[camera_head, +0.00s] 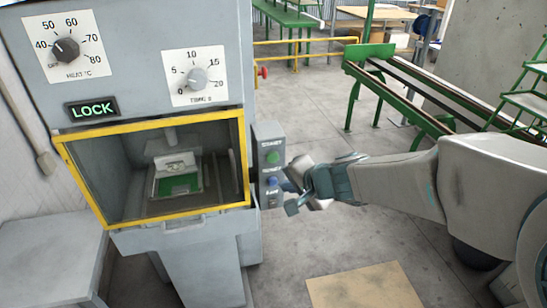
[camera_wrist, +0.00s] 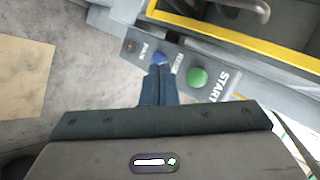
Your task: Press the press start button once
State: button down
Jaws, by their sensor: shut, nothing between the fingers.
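The green start button (camera_head: 273,157) sits on the upper part of a grey control box (camera_head: 267,133) on the machine's right side. In the wrist view the green button (camera_wrist: 197,77) is beside the word START, to the right of my fingers. A blue button (camera_wrist: 160,58) sits just beyond my fingertips; it also shows in the head view (camera_head: 272,180), below the green one. My gripper (camera_wrist: 160,68) is shut and empty, its tips by the blue button; I cannot tell whether they touch it. In the head view my gripper (camera_head: 287,186) is at the box's lower right.
The machine has a yellow-framed window (camera_head: 150,124) with a green piece (camera_head: 180,184) inside, a lit LOCK sign (camera_head: 92,109), and heat (camera_head: 66,48) and timer (camera_head: 197,77) dials. A grey table (camera_head: 45,255) stands left.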

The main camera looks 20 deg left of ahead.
aim_at(272, 163)
jog(key=shift+w+a+p, duration=0.4)
jog(key=shift+w+a, duration=0.25)
jog(key=shift+w, duration=0.4)
jog(key=shift+w+a+p, duration=0.4)
jog(key=shift+w+a, duration=0.3)
jog(key=shift+w, duration=0.4)
jog(key=shift+w+a+p, duration=0.4)
jog(key=shift+w+a, duration=0.25)
jog(key=shift+w, duration=0.4)
jog(key=shift+w+a, duration=0.1)
jog(key=shift+w, duration=0.05)
jog(key=shift+w+a, duration=0.1)
jog(key=shift+w, duration=0.1)
jog(key=shift+w+a, duration=0.25)
jog(key=shift+w, duration=0.2)
dwell(0.3)
jog(key=shift+s, duration=0.1)
jog(key=shift+s+d+b, duration=0.45)
jog(key=shift+s+b, duration=0.05)
jog(key=shift+s, duration=0.15)
jog(key=shift+s+d, duration=0.1)
